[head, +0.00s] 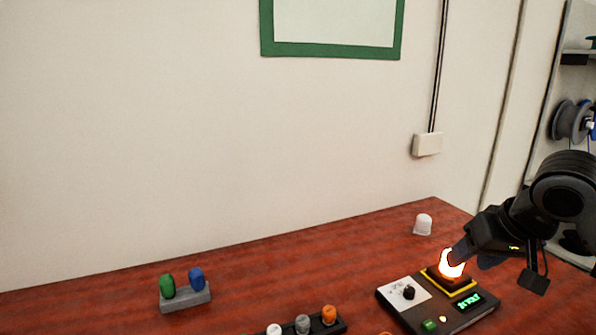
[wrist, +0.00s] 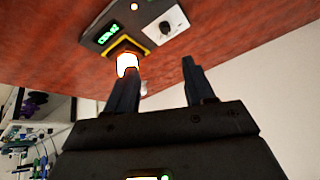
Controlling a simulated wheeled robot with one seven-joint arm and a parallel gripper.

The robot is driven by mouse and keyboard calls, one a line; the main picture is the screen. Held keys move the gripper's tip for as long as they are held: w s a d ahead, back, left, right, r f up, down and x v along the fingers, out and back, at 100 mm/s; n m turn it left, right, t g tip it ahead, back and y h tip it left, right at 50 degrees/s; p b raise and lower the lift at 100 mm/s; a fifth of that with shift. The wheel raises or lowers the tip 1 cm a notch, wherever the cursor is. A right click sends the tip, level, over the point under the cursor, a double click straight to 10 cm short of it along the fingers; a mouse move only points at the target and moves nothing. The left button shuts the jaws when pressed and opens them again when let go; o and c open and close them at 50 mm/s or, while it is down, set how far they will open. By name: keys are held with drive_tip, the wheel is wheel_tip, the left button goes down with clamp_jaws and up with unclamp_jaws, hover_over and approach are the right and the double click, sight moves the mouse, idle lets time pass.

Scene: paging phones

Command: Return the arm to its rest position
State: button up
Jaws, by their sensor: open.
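My arm (head: 562,192) reaches in from the right in the head view. My gripper (head: 470,258) is at its end, low over the right part of the table, close to a glowing orange-white lamp (head: 452,266). In the wrist view my gripper (wrist: 157,66) has its two dark fingers spread with nothing between them. The left finger overlaps the lit lamp (wrist: 127,64) in that picture; I cannot tell whether they touch. The lamp stands in a yellow-edged socket on a dark control box (head: 415,318) with a knob, a green display and a green button.
A white dome (head: 423,225) stands on the red-brown table (head: 255,262) behind the box. A grey holder (head: 186,299) with green and blue pieces is at the left. A dark rack (head: 318,328) with white, grey and orange pieces is at the front. Shelves with a spool (head: 570,121) are at the right.

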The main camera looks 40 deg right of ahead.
drive_tip(key=w+a+r+n+t+y, duration=0.15)
drive_tip(key=w+a+r+t, duration=0.35)
drive_tip(key=w+a, duration=0.5)
drive_tip(key=w+a+r+m+t+y, duration=0.15)
drive_tip(key=w+a+t, duration=0.25)
drive_tip(key=a, duration=0.4)
drive_tip(key=w+a+r+m+t, duration=0.1)
drive_tip(key=w+a+r+t, duration=0.2)
drive_tip(key=a, duration=0.4)
drive_tip(key=s+a+f+g+h, duration=0.1)
drive_tip(key=s+a+f, duration=0.3)
drive_tip(key=s+f, duration=0.3)
drive_tip(key=s+a+f+h, duration=0.2)
drive_tip(key=s+a+f, duration=0.2)
drive_tip(key=s+f, duration=0.4)
drive_tip(key=s+d+f+n+g+y, duration=0.15)
drive_tip(key=s+n, duration=0.35)
drive_tip(key=s, duration=0.6)
drive_tip(key=s+d+f+n+y, duration=0.15)
drive_tip(key=s+n, duration=0.25)
drive_tip(key=s, duration=0.6)
wheel_tip(320, 180, down, 10)
drive_tip(key=b, duration=1)
drive_tip(key=shift+w+a, duration=0.2)
drive_tip(key=shift+a, duration=0.2)
